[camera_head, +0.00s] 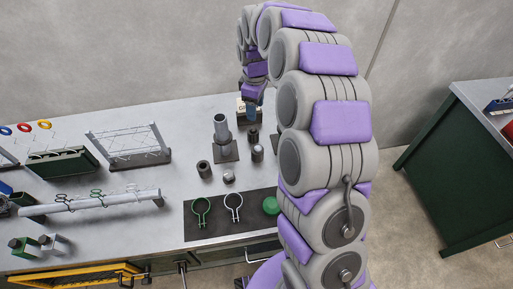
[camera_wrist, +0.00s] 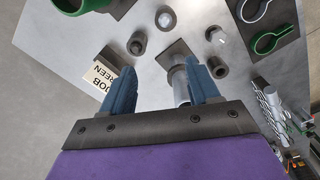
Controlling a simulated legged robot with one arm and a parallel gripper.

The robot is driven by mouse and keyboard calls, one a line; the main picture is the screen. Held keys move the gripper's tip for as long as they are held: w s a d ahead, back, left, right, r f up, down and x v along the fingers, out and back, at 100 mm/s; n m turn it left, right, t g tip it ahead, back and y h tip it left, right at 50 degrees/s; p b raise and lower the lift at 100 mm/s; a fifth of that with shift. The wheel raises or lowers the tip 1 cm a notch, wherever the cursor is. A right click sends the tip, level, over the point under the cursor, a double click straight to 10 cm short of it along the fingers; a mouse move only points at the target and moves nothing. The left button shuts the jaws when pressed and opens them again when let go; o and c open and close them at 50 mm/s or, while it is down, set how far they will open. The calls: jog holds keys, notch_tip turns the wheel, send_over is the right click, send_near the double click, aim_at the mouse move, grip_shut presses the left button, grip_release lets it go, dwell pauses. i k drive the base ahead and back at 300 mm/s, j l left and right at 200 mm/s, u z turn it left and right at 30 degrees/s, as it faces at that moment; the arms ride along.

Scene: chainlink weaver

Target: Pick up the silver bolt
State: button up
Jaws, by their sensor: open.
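Two small silver pieces stand on the grey bench, and I cannot tell for certain which is the bolt. One is upright with a light top (camera_head: 257,153), also in the wrist view (camera_wrist: 165,19). The other is short and rounded (camera_head: 228,177), also in the wrist view (camera_wrist: 215,35). My gripper (camera_wrist: 162,82) has blue fingers spread apart with nothing between them. In the head view my gripper (camera_head: 254,95) is behind both pieces, above the bench near the card. In the wrist view both pieces lie beyond the fingertips.
A tall grey cylinder (camera_head: 221,130) stands on a dark plate, beside my right-hand finger in the wrist view. Two dark hollow pieces (camera_head: 204,169) (camera_head: 253,135) and a lettered card (camera_wrist: 100,76) are close by. A dark mat (camera_head: 217,226) with clamps lies in front.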

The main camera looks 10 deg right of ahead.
aim_at(258, 149)
jog(key=j+z, duration=0.45)
jog(key=j, duration=0.15)
jog(key=k+j+z, duration=0.15)
jog(key=j+z, duration=0.25)
jog(key=j, duration=0.2)
